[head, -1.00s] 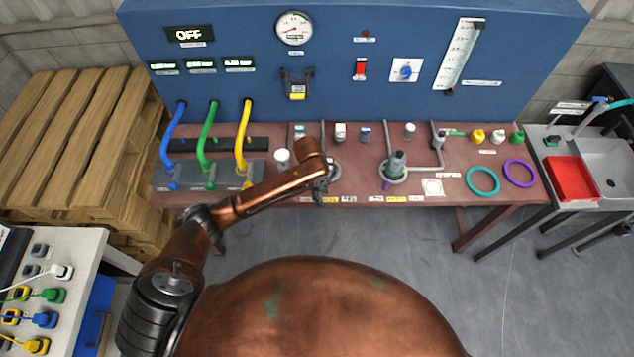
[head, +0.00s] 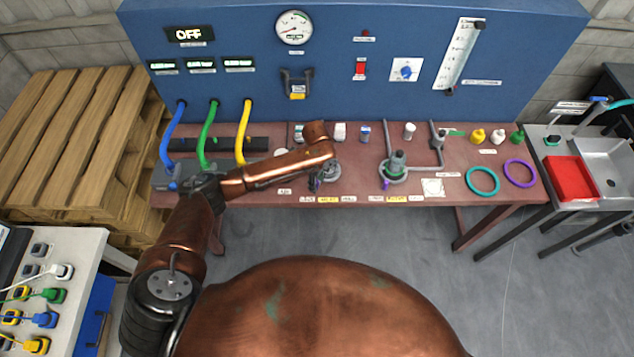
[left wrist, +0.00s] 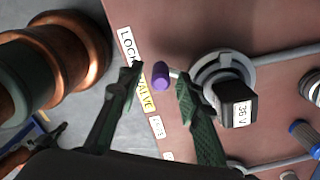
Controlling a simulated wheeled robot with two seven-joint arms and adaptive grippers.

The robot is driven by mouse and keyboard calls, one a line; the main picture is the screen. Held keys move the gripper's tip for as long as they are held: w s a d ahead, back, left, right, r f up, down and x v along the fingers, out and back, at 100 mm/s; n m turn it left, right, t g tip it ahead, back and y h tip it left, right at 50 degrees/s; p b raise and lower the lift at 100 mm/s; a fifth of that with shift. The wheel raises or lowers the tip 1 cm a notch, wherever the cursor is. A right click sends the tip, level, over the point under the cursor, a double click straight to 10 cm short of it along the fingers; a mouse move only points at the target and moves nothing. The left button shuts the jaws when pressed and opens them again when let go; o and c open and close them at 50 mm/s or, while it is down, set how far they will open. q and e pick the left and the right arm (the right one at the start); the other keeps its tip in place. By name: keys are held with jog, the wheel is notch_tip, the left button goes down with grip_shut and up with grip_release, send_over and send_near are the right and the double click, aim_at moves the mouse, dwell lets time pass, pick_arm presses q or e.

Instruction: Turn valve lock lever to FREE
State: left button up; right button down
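The valve (head: 331,171) stands near the bench's front edge in the head view, partly covered by my left arm. In the left wrist view its round grey base (left wrist: 246,66) carries a black block marked "36 V". Its purple-tipped lever (left wrist: 161,75) points toward the printed strip with LOCK (left wrist: 127,46), VALVE (left wrist: 147,93) and a smaller label, probably FREE (left wrist: 157,126). The tip is beside VALVE, toward LOCK. My left gripper (head: 317,184) is open, its fingers on either side of the purple tip (left wrist: 160,72), with gaps visible.
A second valve (head: 396,164) with a purple lever (head: 386,184) stands to the right. Blue, green and yellow hoses (head: 243,135) rise at the left. Small jars (head: 365,133) stand behind. Teal (head: 482,181) and purple rings (head: 519,173) lie at the right.

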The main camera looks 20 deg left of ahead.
pick_arm(q)
jog(key=shift+f, duration=0.3)
jog(key=shift+c, duration=0.7)
grip_shut()
